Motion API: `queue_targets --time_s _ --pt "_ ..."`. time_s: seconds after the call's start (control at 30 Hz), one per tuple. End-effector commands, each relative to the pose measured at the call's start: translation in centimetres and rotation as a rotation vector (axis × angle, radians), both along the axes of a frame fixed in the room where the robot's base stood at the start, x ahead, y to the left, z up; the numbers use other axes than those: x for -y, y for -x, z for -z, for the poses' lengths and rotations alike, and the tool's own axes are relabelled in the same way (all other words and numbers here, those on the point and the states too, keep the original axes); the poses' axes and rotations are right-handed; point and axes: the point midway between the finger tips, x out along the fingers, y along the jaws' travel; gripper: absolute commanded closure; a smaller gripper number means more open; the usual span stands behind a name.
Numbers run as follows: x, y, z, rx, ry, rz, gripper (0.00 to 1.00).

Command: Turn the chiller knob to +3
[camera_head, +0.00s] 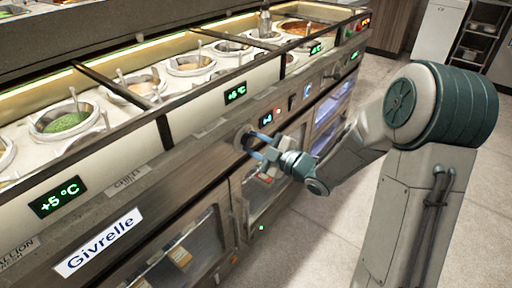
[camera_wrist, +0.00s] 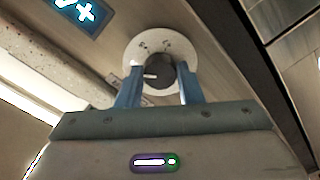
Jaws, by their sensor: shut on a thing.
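The chiller knob is a dark round knob (camera_wrist: 159,73) on a pale round dial plate (camera_wrist: 178,47) in the wrist view. A white pointer line on the knob points left in that view. Marks on the dial are too small to read. My gripper (camera_wrist: 158,88) has its two blue fingers on either side of the knob, shut on it. In the head view my gripper (camera_head: 254,146) reaches the counter's front panel, and the dial plate (camera_head: 240,135) shows partly behind it. A small display (camera_head: 266,119) beside the knob has lit figures, seemingly +4.
The counter front (camera_head: 160,185) runs diagonally, with glass doors below. Sauce wells (camera_head: 66,121) with ladles line the top. Green displays reading +5 °C (camera_head: 58,197) and +5 (camera_head: 235,93) sit above the panel. A Givrelle label (camera_head: 98,243) is at lower left. The floor (camera_head: 310,235) is clear.

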Motion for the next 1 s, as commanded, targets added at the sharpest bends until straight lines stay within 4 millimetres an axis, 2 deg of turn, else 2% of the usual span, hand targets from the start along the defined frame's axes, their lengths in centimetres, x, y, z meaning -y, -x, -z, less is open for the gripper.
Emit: queue_targets --time_s 0.33,0.37,0.4,0.43,0.77,0.87,1.0 --pt "-0.1 0.2 0.2 -0.002 0.003 -0.005 0.9" --pt "-0.1 0.2 0.2 -0.002 0.003 -0.005 0.61" --pt "-0.1 0.2 0.2 -0.002 0.003 -0.005 0.5" --pt "-0.1 0.1 0.2 -0.002 0.003 -0.005 0.45" --pt "0.3 0.2 0.0 0.0 0.002 0.001 0.45" --pt "1.1 0.8 0.0 -0.001 0.003 0.001 0.45" --pt "3.2 2.4 -0.1 -0.002 0.003 0.004 0.45"
